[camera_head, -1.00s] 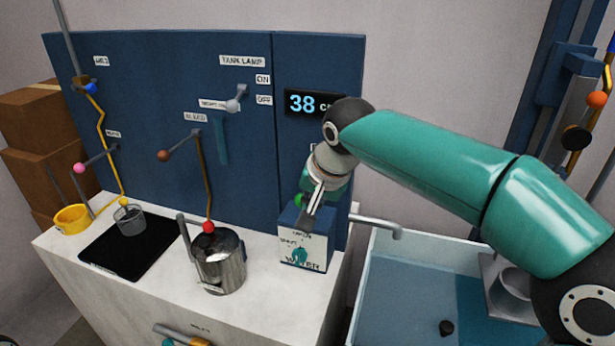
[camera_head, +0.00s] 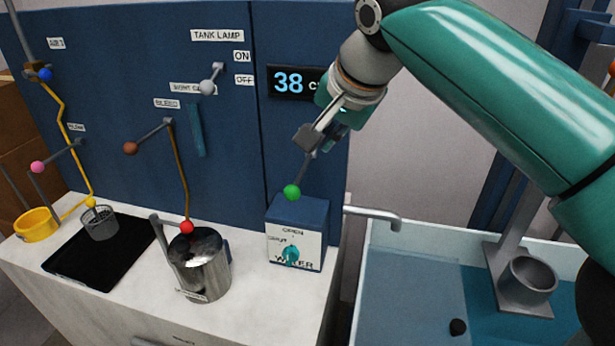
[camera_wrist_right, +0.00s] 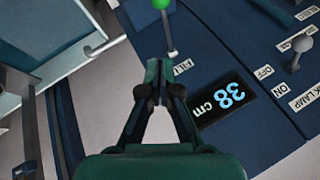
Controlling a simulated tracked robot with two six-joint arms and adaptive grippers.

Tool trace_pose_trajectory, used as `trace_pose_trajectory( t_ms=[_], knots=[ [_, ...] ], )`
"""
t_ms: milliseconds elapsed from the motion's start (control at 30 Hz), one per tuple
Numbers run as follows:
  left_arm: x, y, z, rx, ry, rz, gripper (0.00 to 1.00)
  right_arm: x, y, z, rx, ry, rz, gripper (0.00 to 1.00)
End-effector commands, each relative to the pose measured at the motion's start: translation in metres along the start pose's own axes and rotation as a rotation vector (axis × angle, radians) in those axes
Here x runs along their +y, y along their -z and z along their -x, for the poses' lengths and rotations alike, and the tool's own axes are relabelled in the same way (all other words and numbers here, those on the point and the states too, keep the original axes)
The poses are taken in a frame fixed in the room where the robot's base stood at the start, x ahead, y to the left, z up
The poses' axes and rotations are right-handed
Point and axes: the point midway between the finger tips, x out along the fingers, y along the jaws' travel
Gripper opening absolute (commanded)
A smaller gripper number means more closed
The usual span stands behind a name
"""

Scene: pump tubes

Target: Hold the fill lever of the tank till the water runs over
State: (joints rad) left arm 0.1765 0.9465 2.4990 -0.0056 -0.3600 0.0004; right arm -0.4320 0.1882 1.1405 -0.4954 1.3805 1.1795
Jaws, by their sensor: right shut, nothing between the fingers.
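The fill lever is a grey rod with a green ball (camera_head: 291,192), hanging down just above the blue water box (camera_head: 297,210). My right gripper (camera_head: 308,140) is shut and empty, in front of the rod's upper end, above the ball. In the wrist view its fingertips (camera_wrist_right: 162,72) lie near the rod's base; I cannot tell if they touch. The display (camera_head: 297,82) reads 38 cm. My left gripper is out of view.
A grey spout (camera_head: 375,214) points over the blue basin (camera_head: 400,290) at the right; no stream shows there. Other levers (camera_head: 131,148) stick out from the panel.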

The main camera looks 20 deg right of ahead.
Motion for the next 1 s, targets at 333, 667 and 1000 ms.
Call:
trace_pose_trajectory(
  t_ms=[333,667,1000],
  knots=[
    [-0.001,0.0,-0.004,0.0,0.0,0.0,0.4,0.0,-0.001,-0.071,-0.003,-0.005,0.002,0.0],
    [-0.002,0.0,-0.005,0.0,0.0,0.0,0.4,0.0,-0.025,-0.104,-0.002,0.0,0.002,0.0],
    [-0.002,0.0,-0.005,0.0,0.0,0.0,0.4,0.0,-0.029,-0.108,0.0,0.001,0.001,0.0]
  ],
)
